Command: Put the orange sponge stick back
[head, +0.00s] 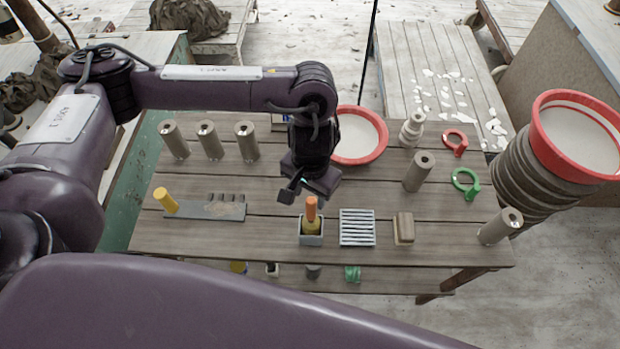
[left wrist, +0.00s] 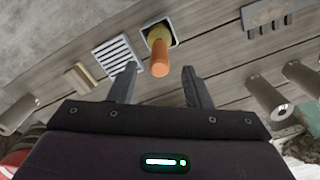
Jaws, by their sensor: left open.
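The orange sponge stick (head: 311,208) stands upright in a small grey square cup (head: 311,240) near the front of the table, with its yellowish lower part inside. My left gripper (head: 309,190) is open and empty, just above and behind the stick's orange top. In the left wrist view the stick (left wrist: 160,62) points up between and beyond the open fingers (left wrist: 159,88), not gripped, with the cup (left wrist: 158,30) around its base. My right gripper is out of view.
A slatted grey tray (head: 357,228) sits right of the cup, and a block (head: 404,229) beyond it. A slotted rack (head: 225,208) with a yellow-handled stick (head: 166,200) lies left. Several clay-coloured cylinders (head: 247,141) and a red-rimmed bowl (head: 358,135) stand farther back.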

